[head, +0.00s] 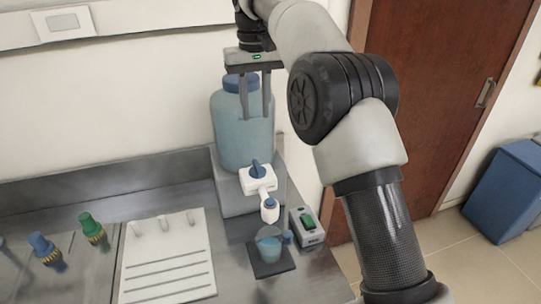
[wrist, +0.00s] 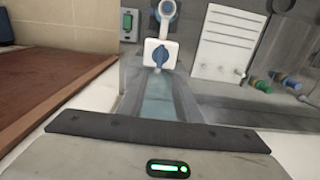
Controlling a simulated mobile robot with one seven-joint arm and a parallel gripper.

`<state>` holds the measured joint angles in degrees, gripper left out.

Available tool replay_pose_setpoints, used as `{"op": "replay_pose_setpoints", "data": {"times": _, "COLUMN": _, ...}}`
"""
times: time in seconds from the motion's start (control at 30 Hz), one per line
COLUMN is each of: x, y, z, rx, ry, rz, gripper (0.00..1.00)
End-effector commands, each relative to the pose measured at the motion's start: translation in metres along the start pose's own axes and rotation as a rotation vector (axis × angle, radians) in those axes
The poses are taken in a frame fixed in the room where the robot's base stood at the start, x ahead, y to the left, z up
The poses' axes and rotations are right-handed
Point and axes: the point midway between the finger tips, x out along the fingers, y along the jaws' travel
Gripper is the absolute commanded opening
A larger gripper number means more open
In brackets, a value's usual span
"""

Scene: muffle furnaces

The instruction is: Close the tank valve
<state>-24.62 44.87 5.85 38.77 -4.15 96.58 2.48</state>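A translucent blue water tank (head: 228,145) with a blue cap stands on a grey stand at the back of the bench. Its white valve (head: 262,183) with a blue handle (head: 256,168) sticks out at the front, and a white spout (head: 269,213) points down. The valve (wrist: 150,45) and blue handle (wrist: 158,57) show near the top of the wrist view. A cup of blue liquid (head: 270,249) stands below the spout. My gripper (head: 255,115) points down, above the valve and in front of the tank's upper part. Its fingers are apart with nothing seen between them.
A small box with a green switch (head: 307,226) stands right of the cup. A white slotted panel (head: 167,262) and blue (head: 41,246) and green (head: 92,229) taps are to the left. A blue bin (head: 505,190) and brown door (head: 440,90) are at right.

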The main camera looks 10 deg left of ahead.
Motion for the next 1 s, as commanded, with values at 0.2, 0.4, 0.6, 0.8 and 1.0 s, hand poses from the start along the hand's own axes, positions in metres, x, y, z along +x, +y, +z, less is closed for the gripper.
{"op": "replay_pose_setpoints", "data": {"times": 0.2, "x": 0.033, "y": 0.0, "z": 0.002, "rx": 0.0, "ry": -0.005, "rz": 0.0, "gripper": 0.3}}
{"op": "replay_pose_setpoints", "data": {"times": 0.4, "x": 0.078, "y": 0.001, "z": 0.002, "rx": 0.0, "ry": -0.004, "rz": 0.0, "gripper": 0.3}}
{"op": "replay_pose_setpoints", "data": {"times": 0.6, "x": 0.12, "y": 0.001, "z": 0.001, "rx": 0.001, "ry": -0.002, "rz": 0.0, "gripper": 0.3}}
{"op": "replay_pose_setpoints", "data": {"times": 0.8, "x": 0.153, "y": 0.001, "z": 0.001, "rx": 0.001, "ry": -0.001, "rz": 0.0, "gripper": 0.3}}
{"op": "replay_pose_setpoints", "data": {"times": 1.0, "x": 0.168, "y": 0.001, "z": 0.0, "rx": 0.001, "ry": 0.002, "rz": 0.0, "gripper": 0.3}}
